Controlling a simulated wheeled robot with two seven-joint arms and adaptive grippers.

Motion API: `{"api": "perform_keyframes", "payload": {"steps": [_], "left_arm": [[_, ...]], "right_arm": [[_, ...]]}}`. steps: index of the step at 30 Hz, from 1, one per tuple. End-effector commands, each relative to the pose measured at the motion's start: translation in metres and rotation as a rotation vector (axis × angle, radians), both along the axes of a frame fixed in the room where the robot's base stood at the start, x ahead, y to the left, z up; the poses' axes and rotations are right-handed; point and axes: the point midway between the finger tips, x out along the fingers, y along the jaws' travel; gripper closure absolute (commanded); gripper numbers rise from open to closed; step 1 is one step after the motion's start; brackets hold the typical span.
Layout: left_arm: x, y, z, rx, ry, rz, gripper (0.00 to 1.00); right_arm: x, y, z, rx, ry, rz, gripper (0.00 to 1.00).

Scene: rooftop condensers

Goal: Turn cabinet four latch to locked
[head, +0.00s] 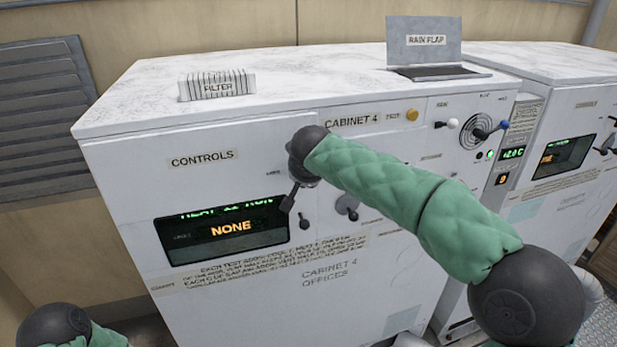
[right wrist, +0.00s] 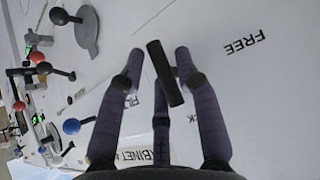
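The cabinet 4 housing (head: 250,290) is white, with a label strip "CABINET 4" on its front. My right arm reaches across this front, and my right gripper is at the panel beside the dark display. In the right wrist view my right gripper (right wrist: 160,62) has its fingers spread around a black bar handle (right wrist: 163,72). The handle is tilted; "FREE" is printed to its right, and other lettering is partly hidden by the fingers. I cannot tell whether any finger touches it. My left gripper is out of view; only part of my left arm shows at the lower left.
The display (head: 228,228) reads "NONE". A filter (head: 217,85) and a rain flap (head: 423,42) are on the cabinet top. A yellow button (head: 412,115), a white-knobbed lever (head: 452,123) and a blue-knobbed lever (head: 502,126) are to the right. Another cabinet (head: 580,95) adjoins at right.

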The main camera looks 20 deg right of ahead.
Motion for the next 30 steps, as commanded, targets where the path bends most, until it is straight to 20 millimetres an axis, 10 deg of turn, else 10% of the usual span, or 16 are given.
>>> {"api": "perform_keyframes", "payload": {"steps": [18,30], "left_arm": [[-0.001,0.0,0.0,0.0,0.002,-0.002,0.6],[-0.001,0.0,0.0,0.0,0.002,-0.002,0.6]], "right_arm": [[-0.072,0.012,0.071,0.002,-0.005,0.002,0.67],[-0.085,0.013,0.084,0.002,-0.003,-0.001,0.67]]}}
